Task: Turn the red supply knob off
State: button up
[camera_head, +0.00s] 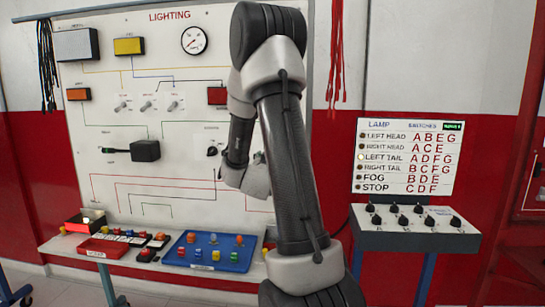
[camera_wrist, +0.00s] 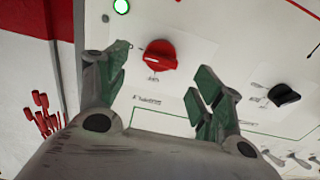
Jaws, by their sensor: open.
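The red supply knob (camera_wrist: 157,55) is on the white panel (camera_wrist: 200,25) in the wrist view, its grip bar lying roughly sideways. My gripper (camera_wrist: 160,78) is open and faces the panel, with one finger to the left of the knob and the other to its lower right. The fingers look apart from the knob; the exact gap in depth cannot be told. A green lamp (camera_wrist: 121,6) glows near the knob. In the head view my arm hides the knob and my fingertips.
A black knob (camera_wrist: 284,95) and several toggle switches (camera_wrist: 300,160) are at the right in the wrist view. Red leads (camera_head: 338,55) hang beside the lighting board (camera_head: 120,190). A blue tray (camera_head: 172,255) with small parts sits below. A lamp console (camera_head: 415,240) stands at right.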

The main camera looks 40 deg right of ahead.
jog(key=x, duration=0.5)
jog(key=shift+w+d, duration=0.3)
jog(key=c, duration=1)
